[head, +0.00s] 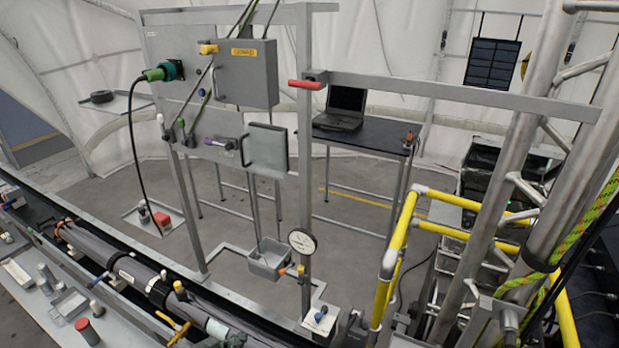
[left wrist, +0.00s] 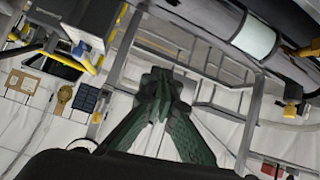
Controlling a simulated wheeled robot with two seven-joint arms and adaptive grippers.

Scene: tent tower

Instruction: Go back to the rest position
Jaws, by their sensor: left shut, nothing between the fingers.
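My left gripper shows in the left wrist view (left wrist: 158,82), its two dark green fingers running up the middle and meeting at the tips. It is shut, with nothing between the fingers. The fingers point toward a grey metal frame (left wrist: 252,118) and the white tent wall, and they look apart from both. In the head view I cannot make out the left gripper clearly. My right gripper does not show in either view.
A grey frame (head: 305,150) carries a grey box (head: 247,72) and a gauge (head: 302,241). A long grey pipe (head: 95,258) lies at the lower left. Yellow rails (head: 397,250) and a metal truss tower (head: 500,165) stand at the right. A laptop (head: 341,110) sits on a table behind.

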